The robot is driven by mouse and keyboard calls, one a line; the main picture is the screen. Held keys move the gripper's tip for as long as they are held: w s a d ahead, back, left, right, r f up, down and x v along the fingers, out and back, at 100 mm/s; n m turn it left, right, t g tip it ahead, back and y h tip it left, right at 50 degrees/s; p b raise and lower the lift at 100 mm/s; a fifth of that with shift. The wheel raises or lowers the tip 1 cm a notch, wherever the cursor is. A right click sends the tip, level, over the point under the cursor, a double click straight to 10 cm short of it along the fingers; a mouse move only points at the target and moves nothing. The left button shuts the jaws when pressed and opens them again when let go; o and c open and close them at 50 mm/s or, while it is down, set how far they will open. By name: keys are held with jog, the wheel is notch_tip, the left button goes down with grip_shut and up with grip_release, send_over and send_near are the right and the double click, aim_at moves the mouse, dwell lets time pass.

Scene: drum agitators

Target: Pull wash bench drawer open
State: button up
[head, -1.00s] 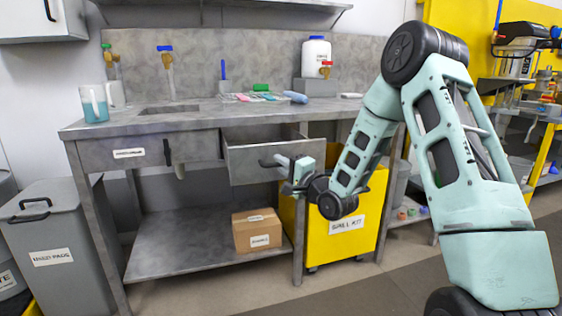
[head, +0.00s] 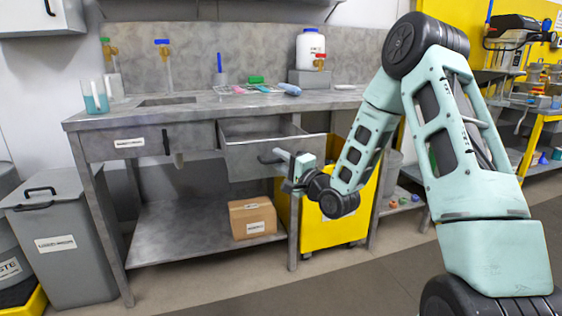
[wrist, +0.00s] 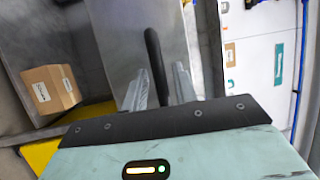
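The wash bench (head: 190,107) is a grey metal bench along the wall. Its right-hand drawer (head: 245,160) stands partly out, and its inside shows from above. The drawer's dark bar handle (head: 267,160) is on the front face; in the wrist view the handle (wrist: 154,62) runs between my two fingers. My gripper (head: 284,160) is in front of the drawer, its fingers on either side of the handle and close against it, so it looks shut on it. The fingers also show in the wrist view (wrist: 159,88). The left drawer (head: 130,144) is shut.
A cardboard box (head: 252,220) sits on the lower shelf (head: 180,240). A yellow bin (head: 335,215) stands under the bench's right part, close behind my wrist. Grey lidded bins (head: 65,240) stand at left. The floor in front is clear.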

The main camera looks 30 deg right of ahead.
dwell(0.3)
jog(key=p+v, duration=1)
jog(key=v, duration=0.7)
jog(key=shift+s, duration=0.2)
jog(key=shift+w, duration=0.1)
